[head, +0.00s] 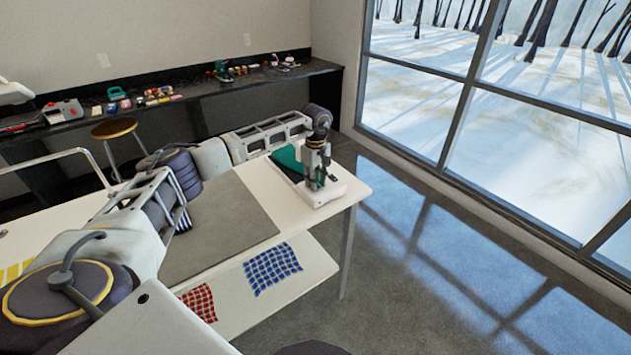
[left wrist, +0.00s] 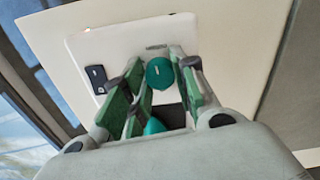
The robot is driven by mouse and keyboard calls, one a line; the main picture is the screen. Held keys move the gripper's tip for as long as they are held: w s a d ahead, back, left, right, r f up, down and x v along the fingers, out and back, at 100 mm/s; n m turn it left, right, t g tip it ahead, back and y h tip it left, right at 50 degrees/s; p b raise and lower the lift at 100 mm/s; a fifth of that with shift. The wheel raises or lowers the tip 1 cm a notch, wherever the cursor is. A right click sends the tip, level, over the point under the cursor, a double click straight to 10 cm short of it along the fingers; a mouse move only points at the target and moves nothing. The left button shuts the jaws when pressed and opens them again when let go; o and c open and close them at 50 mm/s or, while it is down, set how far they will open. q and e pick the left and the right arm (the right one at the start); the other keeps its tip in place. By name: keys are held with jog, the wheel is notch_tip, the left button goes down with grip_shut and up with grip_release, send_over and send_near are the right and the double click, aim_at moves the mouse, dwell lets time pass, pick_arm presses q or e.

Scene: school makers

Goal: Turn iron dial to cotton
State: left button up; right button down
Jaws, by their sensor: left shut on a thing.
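The iron (head: 286,160) is teal with a white base (head: 325,192), at the far right end of the white table in the head view. My left gripper (head: 318,180) points down over it. In the left wrist view, a round teal dial (left wrist: 160,73) sits between the fingertips of my left gripper (left wrist: 162,66), which is shut on it. The green finger pads flank the dial. The dial's markings and setting cannot be read, and in the head view the gripper hides it. My right gripper is not in view.
The white table (head: 265,185) carries a grey mat (head: 225,225). Blue checked (head: 272,268) and red checked (head: 199,302) cloths lie on a lower surface in front. A round stool (head: 114,128) and a dark bench (head: 185,92) with small items stand behind. Floor right of the table is clear.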

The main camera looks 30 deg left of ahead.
pick_arm(q)
jog(key=shift+r+m, duration=0.1)
jog(key=shift+m, duration=0.8)
jog(key=o, duration=1.1)
jog(key=shift+c, duration=0.2)
notch_tip(320, 180, up, 12)
dwell(0.4)
